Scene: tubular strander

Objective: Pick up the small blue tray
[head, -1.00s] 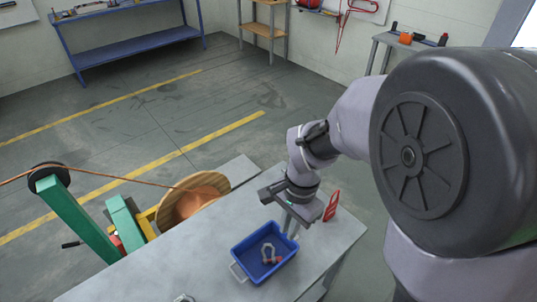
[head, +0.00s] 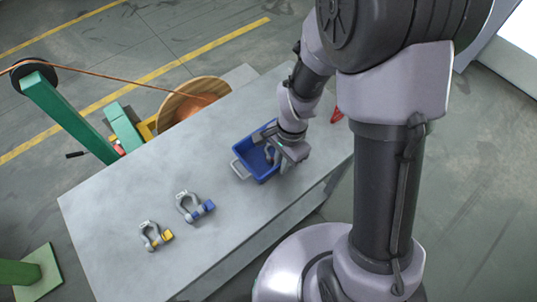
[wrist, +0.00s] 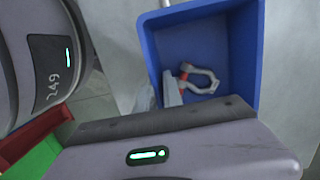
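The small blue tray (head: 243,153) sits on the grey bench, with a grey handle at its left end. In the wrist view the tray (wrist: 251,60) holds a grey shackle (wrist: 205,80) with a red pin end. My gripper (head: 271,152) is at the tray's right side, pointing down. In the wrist view its fingers (wrist: 159,94) stand close on either side of the tray's left wall, one outside and one inside. They look shut on that wall, though the contact is partly hidden by the gripper body.
On the bench (head: 120,195), a shackle with a blue pin (head: 193,207) and one with a yellow pin (head: 154,236) lie left of the tray. A red item (head: 337,114) stands behind my arm. A wooden reel (head: 190,103) and green machine (head: 75,125) stand beyond the bench.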

